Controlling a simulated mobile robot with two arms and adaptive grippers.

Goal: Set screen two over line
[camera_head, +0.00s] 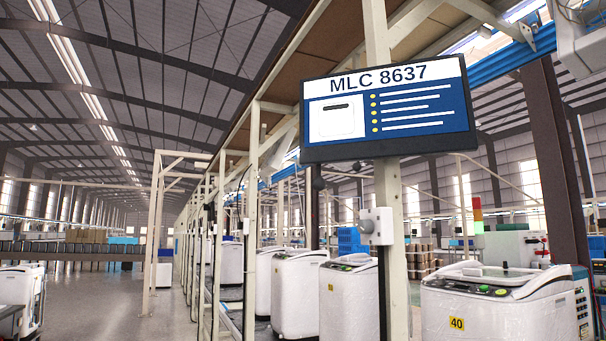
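A dark-framed screen (386,108) reading "MLC 8637" hangs on a pale post above the production line. It shows a picture of a white appliance and several text lines beside yellow dots, on blue. Below it, white washing machines (347,300) wrapped in clear film stand in a row along the line. Only this one screen shows clearly. Neither of my grippers is in view.
A washing machine with a yellow "40" label (456,323) stands at the front right. Pale frame posts border the line. The floor (120,300) at left is largely open.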

